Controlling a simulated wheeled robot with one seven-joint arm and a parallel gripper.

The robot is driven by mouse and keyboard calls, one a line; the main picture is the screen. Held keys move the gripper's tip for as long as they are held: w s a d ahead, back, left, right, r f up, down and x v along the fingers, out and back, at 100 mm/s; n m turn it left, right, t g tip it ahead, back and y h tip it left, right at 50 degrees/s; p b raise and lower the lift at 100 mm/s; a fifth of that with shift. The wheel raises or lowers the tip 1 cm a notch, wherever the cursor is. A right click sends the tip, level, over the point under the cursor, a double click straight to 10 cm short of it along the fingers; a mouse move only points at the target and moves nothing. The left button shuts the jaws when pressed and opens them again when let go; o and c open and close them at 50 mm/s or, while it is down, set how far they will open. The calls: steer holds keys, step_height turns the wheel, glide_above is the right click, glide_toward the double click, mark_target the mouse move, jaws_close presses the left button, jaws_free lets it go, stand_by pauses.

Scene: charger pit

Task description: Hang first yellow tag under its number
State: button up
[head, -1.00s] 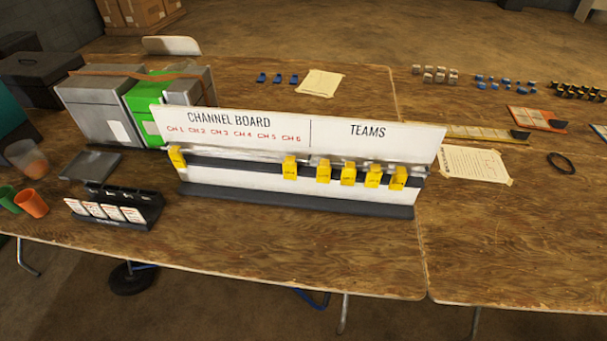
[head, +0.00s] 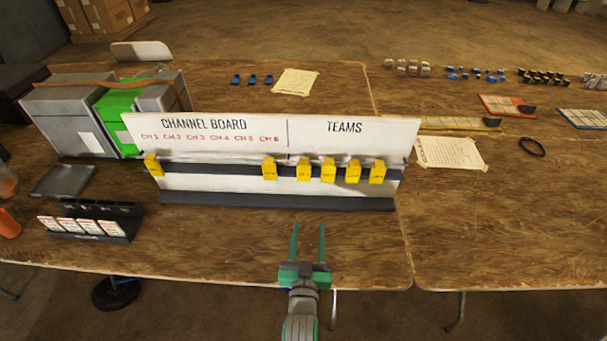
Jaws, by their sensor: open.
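The channel board (head: 222,184) stands upright on the wooden table, with CH 1 to CH 6 in red on the left and TEAMS on the right. One yellow tag (head: 152,165) hangs at the far left, under CH 1. Another yellow tag (head: 269,169) hangs under CH 6. A row of several yellow tags (head: 328,170) hangs under TEAMS; the leftmost (head: 304,169) is just right of the dividing line. The print on the tags is too small to read. My gripper (head: 308,230) is open and empty, in front of the board and below the TEAMS tags.
Grey and green cases (head: 75,118) stand behind the board's left end. A black card holder (head: 92,222) and a dark tray (head: 63,181) are at left. A paper sheet (head: 450,153) and a black ring (head: 532,147) lie at right. The table (head: 230,235) before the board is mostly clear.

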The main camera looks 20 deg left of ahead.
glide_toward(303, 171)
steer(key=shift+y, duration=0.3)
steer(key=x, duration=0.3)
steer(key=f+x, duration=0.1)
steer(key=x, duration=0.2)
steer(key=f+x, duration=0.1)
steer(key=x, duration=0.3)
steer(key=shift+w+d, duration=0.2)
steer(key=c, duration=0.8)
steer(key=shift+r, duration=0.1)
steer(key=shift+r, duration=0.9)
steer(key=shift+s, duration=0.15)
